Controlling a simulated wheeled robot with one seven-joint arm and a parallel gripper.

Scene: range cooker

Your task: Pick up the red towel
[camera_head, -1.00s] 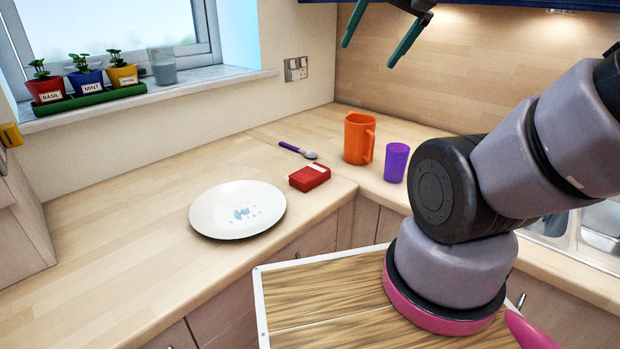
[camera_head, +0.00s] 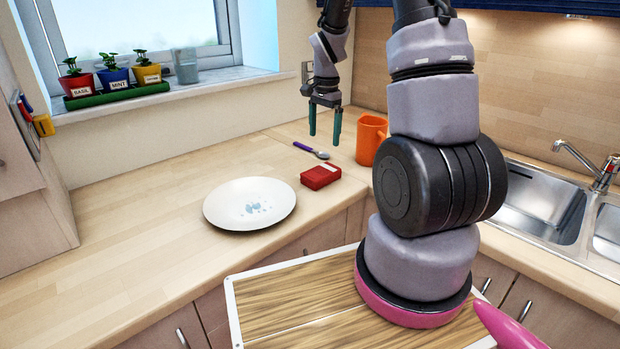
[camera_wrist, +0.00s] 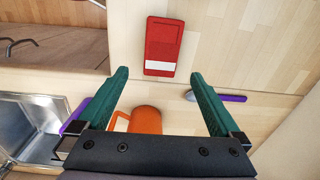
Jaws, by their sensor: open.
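The red towel (camera_head: 320,176) is a small folded red block on the wooden counter, to the right of the white plate. In the wrist view the red towel (camera_wrist: 163,45) lies ahead of the fingertips, with a white patch on its near end. My gripper (camera_head: 325,125) hangs over the counter behind the towel, above the spoon, its teal fingers pointing down. In the wrist view my gripper (camera_wrist: 158,75) is open, with nothing between its fingers. It is apart from the towel.
A white plate (camera_head: 232,218) with bluish marks sits left of the towel. A purple-handled spoon (camera_head: 312,151) lies behind it. An orange jug (camera_head: 368,140) stands to the right, and a purple cup (camera_wrist: 75,117) shows in the wrist view. A sink (camera_head: 540,205) is at right.

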